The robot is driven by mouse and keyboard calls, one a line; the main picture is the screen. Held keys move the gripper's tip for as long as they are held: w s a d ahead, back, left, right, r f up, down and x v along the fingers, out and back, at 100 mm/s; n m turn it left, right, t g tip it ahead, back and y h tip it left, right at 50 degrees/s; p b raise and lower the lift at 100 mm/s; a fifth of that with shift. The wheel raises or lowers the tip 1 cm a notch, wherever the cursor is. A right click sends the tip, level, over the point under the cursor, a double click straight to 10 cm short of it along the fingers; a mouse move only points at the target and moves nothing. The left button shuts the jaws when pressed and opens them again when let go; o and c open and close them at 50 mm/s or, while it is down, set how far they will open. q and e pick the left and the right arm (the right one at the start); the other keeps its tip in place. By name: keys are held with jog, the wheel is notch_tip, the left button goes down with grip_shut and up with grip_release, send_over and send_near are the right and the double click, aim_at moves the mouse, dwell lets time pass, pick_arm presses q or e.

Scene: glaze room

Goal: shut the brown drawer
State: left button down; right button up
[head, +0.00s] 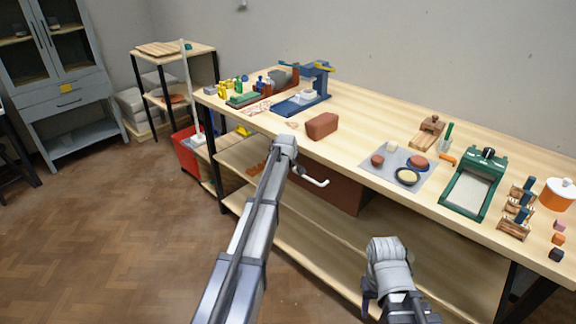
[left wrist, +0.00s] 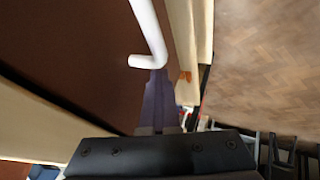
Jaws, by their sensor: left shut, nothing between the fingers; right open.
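The brown drawer (head: 343,190) sits under the workbench top, with a white bar handle (head: 318,182) on its front. I cannot tell exactly how far it stands out. In the left wrist view, the brown front (left wrist: 75,50) fills the left side and the white handle (left wrist: 147,30) comes down from the top. My left gripper (left wrist: 158,95) is shut and empty, its fingertips close to the handle's bent end; contact is unclear. In the head view my left arm covers part of the drawer and hides these fingers. My right gripper (head: 398,306) is open and empty, low before the bench.
On the bench top (head: 350,140) are a brown block (head: 322,125), a grey mat (head: 374,172) with small dishes, a green tray (head: 474,186) and a blue stand (head: 303,98). A lower shelf (head: 330,245) runs below. Open wooden floor (head: 90,230) lies at left.

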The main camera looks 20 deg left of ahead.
pick_arm(q)
jog(key=s+r+p, duration=0.8)
jog(key=s, duration=0.1)
jog(key=shift+s, duration=0.25)
jog(key=shift+d, duration=0.1)
jog(key=s+d+r+m+g+p, duration=0.1)
jog(key=s+d+m+g+p, duration=0.2)
jog(key=s+d+m, duration=0.5)
jog(key=s+d+m+g+p, duration=0.3)
jog(key=s+d+m, duration=0.5)
jog(key=s+d, duration=1.1)
jog(key=s+g, duration=0.1)
jog(key=s, duration=0.7)
jog(key=shift+s+r+g+h, duration=0.2)
jog(key=shift+r+g+h, duration=0.1)
jog(key=shift+r, duration=0.1)
